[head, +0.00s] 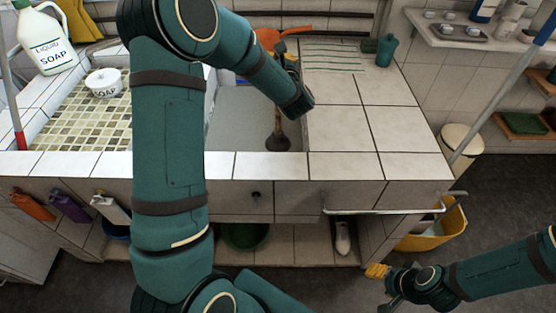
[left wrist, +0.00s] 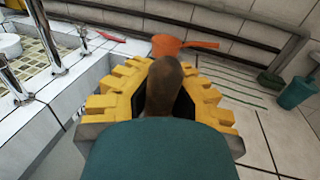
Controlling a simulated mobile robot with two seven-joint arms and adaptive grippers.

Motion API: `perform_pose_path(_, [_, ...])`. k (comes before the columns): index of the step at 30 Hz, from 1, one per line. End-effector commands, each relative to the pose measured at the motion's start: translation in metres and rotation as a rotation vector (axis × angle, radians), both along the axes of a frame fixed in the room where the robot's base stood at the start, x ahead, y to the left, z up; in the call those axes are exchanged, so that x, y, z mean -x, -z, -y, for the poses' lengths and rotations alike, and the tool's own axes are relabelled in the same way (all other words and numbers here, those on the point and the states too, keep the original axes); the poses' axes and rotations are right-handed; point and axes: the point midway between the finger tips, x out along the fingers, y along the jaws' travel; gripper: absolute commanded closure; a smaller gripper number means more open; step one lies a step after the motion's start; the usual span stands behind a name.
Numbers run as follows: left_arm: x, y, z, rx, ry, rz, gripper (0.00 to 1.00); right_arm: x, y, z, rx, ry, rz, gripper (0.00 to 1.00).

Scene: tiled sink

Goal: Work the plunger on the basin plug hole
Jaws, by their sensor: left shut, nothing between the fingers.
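The plunger (head: 277,141) stands in the grey basin (head: 235,125), its dark cup on the floor near the basin's right wall. The plug hole is not visible. My left gripper (head: 290,62) is over the basin, mostly hidden by its own arm in the head view. In the left wrist view the brown plunger handle (left wrist: 163,85) rises in line with the yellow fingers of my left gripper (left wrist: 160,98). The gripper is shut, with no grip on the handle. My right gripper (head: 377,271) is low at the right, away from the basin; its opening is unclear.
The tiled counter (head: 345,130) right of the basin is mostly clear.

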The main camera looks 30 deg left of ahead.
Motion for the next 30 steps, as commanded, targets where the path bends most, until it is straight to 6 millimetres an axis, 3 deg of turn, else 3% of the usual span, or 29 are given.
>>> perform_pose_path(30, [0.000,-0.114,0.000,-0.001,0.000,0.006,1.00,0.000,-0.017,0.000,0.000,0.000,0.000,0.49])
